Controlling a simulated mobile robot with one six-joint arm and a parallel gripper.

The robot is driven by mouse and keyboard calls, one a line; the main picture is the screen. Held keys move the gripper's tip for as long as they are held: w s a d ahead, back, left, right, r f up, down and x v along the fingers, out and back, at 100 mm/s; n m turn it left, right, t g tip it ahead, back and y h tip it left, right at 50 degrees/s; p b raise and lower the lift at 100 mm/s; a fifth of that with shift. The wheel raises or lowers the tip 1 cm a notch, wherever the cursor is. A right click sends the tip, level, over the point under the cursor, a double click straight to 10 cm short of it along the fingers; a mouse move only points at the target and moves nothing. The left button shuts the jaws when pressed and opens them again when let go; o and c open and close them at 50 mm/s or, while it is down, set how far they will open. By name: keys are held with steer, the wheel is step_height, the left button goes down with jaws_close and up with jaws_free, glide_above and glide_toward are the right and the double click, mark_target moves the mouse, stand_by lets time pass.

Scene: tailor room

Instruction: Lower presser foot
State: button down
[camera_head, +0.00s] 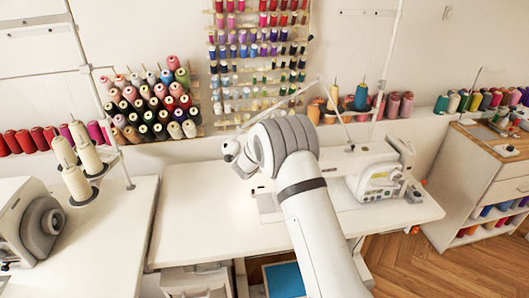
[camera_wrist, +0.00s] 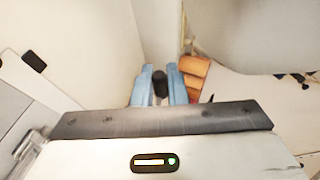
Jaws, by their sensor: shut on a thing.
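The white sewing machine (camera_head: 375,178) stands on the white table. My arm crosses in front of it and hides much of its left part. In the wrist view my gripper (camera_wrist: 160,92) has two blue fingers, close together on either side of a small dark knob-like piece (camera_wrist: 160,80). The fingers are shut on this piece, which looks like a lever end. I cannot make out the presser foot itself in either view, nor whether it is up or down. The gripper's fingertips are hidden in the head view.
Orange spools (camera_wrist: 195,68) show just right of the fingers in the wrist view. The white table (camera_head: 195,215) is clear on its left. Racks of thread spools (camera_head: 150,105) line the wall behind. Another machine (camera_head: 35,220) stands at far left, and a wooden-topped cabinet (camera_head: 485,150) at right.

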steer(key=c, duration=1.5)
jaws_free()
steer(key=shift+w+a, duration=0.15)
steer(key=shift+w, duration=0.1)
steer(key=shift+o, duration=0.2)
steer(key=shift+s, duration=0.1)
steer(key=shift+s, duration=0.1)
steer(key=b+v, duration=0.1)
steer(key=v, duration=0.6)
steer(key=shift+s, duration=0.3)
steer(key=shift+r, duration=0.1)
steer(key=shift+c, duration=0.4)
